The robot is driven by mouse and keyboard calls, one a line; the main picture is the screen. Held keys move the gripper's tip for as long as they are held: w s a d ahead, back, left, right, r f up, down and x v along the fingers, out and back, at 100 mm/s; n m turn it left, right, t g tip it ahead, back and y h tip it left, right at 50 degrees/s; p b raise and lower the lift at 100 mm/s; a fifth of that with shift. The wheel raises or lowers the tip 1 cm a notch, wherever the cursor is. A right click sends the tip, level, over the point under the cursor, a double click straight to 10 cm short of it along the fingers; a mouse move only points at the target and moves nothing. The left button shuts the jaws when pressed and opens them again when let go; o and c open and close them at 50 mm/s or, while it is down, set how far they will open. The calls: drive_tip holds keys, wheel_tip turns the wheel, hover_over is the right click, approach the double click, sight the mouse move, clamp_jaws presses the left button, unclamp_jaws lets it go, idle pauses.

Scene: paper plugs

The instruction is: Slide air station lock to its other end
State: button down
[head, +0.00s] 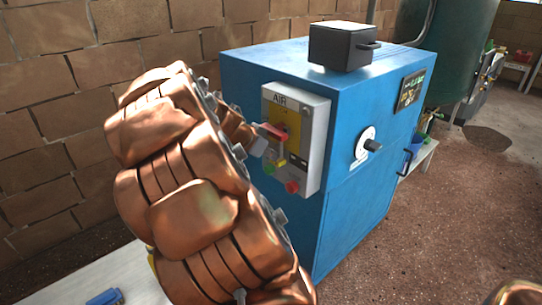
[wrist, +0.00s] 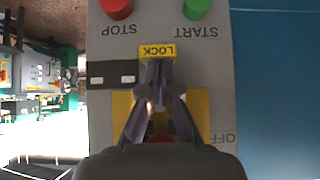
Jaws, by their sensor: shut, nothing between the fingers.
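The air station (head: 311,115) is a grey panel marked AIR on the side of a blue cabinet. It also fills the middle of the wrist view (wrist: 215,75), upside down. The lock (wrist: 158,49) is a small yellow piece lettered LOCK, beside a black strip (wrist: 112,73). My gripper (wrist: 158,72) is shut and empty, its fingertips right at the lock's lower edge in the wrist view; I cannot tell whether they touch. In the head view my gripper (head: 259,147) is in front of the panel, beside the red handle (head: 272,131). The fingers hide part of the panel.
A red STOP button (wrist: 116,8) and a green START button (wrist: 197,8) are close above the lock in the wrist view. The blue cabinet (head: 350,210) carries a black box (head: 340,46) on top and a round dial (head: 365,142). A brick wall stands behind.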

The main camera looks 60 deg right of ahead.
drive_tip(key=shift+s+a+f, duration=0.1)
drive_tip(key=shift+a+f, duration=0.05)
drive_tip(key=shift+f, duration=0.4)
drive_tip(key=v, duration=1)
drive_tip(key=shift+r+b, duration=0.45)
drive_tip(key=shift+r, duration=0.1)
drive_tip(key=s+a+r+n+y+p, duration=0.3)
drive_tip(key=a+n+p, duration=0.4)
drive_tip(key=a, duration=0.4)
drive_tip(key=s+a+r+n+y+p, duration=0.3)
drive_tip(key=s+a+r+n+p, duration=0.2)
drive_tip(key=a+p, duration=0.5)
drive_tip(key=s+a+r+n+y+p, duration=0.2)
drive_tip(key=s+a+r+n+p, duration=0.2)
drive_tip(key=a, duration=1)
drive_tip(key=s+n+p, duration=0.3)
drive_tip(key=n+p, duration=0.1)
drive_tip(key=n, duration=0.1)
drive_tip(key=shift+s+a+t+y, duration=0.15)
drive_tip(key=shift+s+t+y, duration=0.15)
drive_tip(key=shift+y, duration=0.1)
